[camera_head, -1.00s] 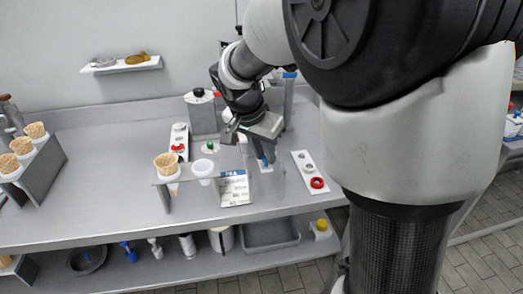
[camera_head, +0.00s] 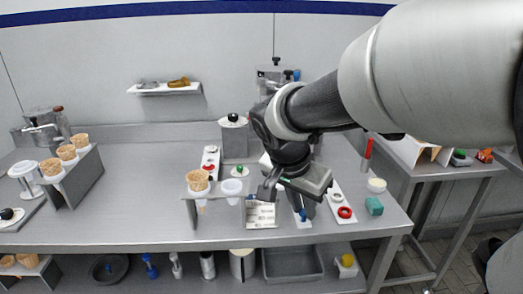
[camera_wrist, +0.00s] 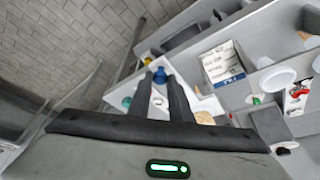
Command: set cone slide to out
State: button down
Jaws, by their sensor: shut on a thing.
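My gripper (camera_wrist: 159,76) is shut on a blue knob (camera_wrist: 159,73), which sits between its fingertips in the wrist view. The knob's blue also shows in the head view (camera_head: 303,214), below the gripper, over a small white plate (camera_head: 304,223). I take this knob and plate to be the cone slide; its in or out position cannot be read. In the head view the gripper body hides most of the fingers.
A cone holder with a cone (camera_head: 198,181) and a white cup (camera_head: 232,187) stands left of the gripper.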

jog(key=shift+s, duration=0.1)
jog(key=c, duration=1.6)
grip_release()
jog(key=shift+s, duration=0.15)
jog(key=shift+c, duration=0.2)
jog(key=shift+r, duration=0.1)
jog(key=shift+a+r, duration=0.1)
jog(key=shift+r, duration=0.15)
jog(key=p+v, duration=0.3)
jog(key=v, duration=1.3)
jog(key=shift+r, duration=0.35)
jog(key=shift+s+a, duration=0.1)
